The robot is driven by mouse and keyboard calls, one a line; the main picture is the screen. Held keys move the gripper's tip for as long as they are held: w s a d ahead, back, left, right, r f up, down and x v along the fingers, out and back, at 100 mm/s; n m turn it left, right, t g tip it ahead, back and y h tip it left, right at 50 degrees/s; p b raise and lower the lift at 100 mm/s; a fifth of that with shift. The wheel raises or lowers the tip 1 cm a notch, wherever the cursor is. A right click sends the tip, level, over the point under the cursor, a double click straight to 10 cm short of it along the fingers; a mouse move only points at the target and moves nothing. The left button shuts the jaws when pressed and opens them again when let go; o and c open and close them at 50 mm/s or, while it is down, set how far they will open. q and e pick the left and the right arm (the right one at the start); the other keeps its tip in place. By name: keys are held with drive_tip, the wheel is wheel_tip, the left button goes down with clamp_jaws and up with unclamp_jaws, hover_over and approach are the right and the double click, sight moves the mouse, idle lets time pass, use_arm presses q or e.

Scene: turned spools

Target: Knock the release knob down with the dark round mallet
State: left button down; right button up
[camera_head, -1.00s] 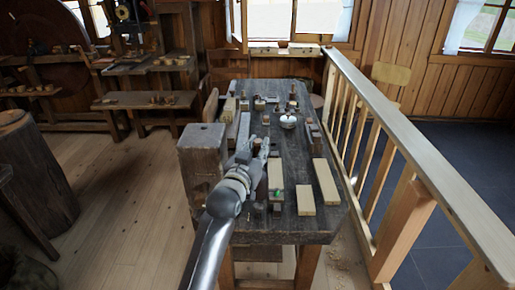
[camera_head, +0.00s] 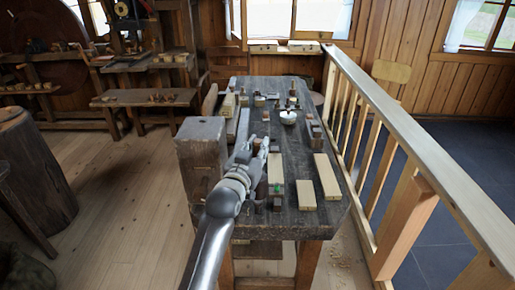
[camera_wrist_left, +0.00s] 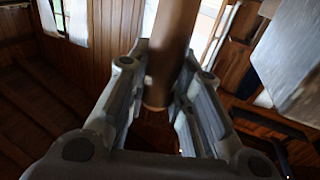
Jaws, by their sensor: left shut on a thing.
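My left gripper (camera_head: 259,147) is over the near half of the dark workbench, left of its middle. It is shut on a brown round wooden piece (camera_wrist_left: 173,45), which stands between the fingers in the left wrist view. This looks like the mallet's handle, but I cannot make out a mallet head. A small green knob (camera_head: 277,187) shows on a dark block near the bench's front edge, close to the gripper's lower right. I cannot tell if it is the release knob. My right gripper is not in view.
The workbench (camera_head: 308,222) carries pale boards (camera_head: 326,177) at its near right. A white round piece (camera_head: 288,117) and several small wooden pieces are farther back. A wooden railing (camera_head: 412,137) runs along the right, and a tree stump (camera_head: 35,165) stands at far left.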

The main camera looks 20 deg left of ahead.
use_arm(q)
wheel_tip(320, 180, down, 4)
drive_tip(key=shift+r+b, duration=0.25)
drive_tip(key=shift+b, duration=0.5)
wheel_tip(320, 180, up, 3)
drive_tip(key=p, duration=0.4)
drive_tip(key=shift+r, duration=0.2)
drive_tip(key=shift+f, duration=0.1)
